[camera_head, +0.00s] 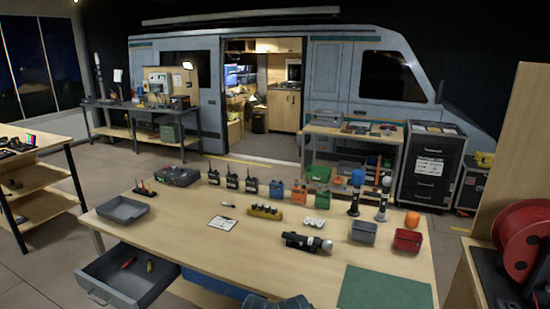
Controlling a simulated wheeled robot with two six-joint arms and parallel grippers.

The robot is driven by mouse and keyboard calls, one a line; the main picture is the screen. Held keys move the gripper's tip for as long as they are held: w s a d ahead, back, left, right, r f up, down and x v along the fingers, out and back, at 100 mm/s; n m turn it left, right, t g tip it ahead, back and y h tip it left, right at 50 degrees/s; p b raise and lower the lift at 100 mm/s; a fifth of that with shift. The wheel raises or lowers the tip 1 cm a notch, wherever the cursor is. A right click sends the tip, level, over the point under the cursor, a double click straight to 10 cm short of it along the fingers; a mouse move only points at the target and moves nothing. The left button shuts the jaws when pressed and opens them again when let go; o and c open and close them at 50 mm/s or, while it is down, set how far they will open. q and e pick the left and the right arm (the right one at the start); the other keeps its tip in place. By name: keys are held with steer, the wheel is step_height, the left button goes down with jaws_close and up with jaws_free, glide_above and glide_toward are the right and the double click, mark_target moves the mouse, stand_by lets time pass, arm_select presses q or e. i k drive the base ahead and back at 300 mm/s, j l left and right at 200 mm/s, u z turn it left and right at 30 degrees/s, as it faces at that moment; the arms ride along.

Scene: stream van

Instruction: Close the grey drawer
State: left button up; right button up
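The grey drawer (103,288) is pulled out from under the left front of the wooden table (205,255), at the bottom left of the head view. Its handle (98,300) is on the front face, near the bottom edge of the picture. A red-handled tool (128,263) and a yellow-handled tool (149,265) lie inside. The drawer stands well out from the table edge. Neither of my grippers shows in the view, so their state is hidden.
A blue drawer front (235,289) shows under the table, right of the grey one. A dark shape at the bottom centre is cut off and unclear. The tabletop holds radios, a grey tray (122,210), bins and a green mat (385,290). Floor is clear left of the drawer.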

mark_target(132, 287)
steer(key=u, duration=1.35)
steer(key=i+l+z, duration=0.15)
steer(key=z, duration=0.25)
steer(key=i+l+z, duration=0.2)
steer(key=z, duration=0.15)
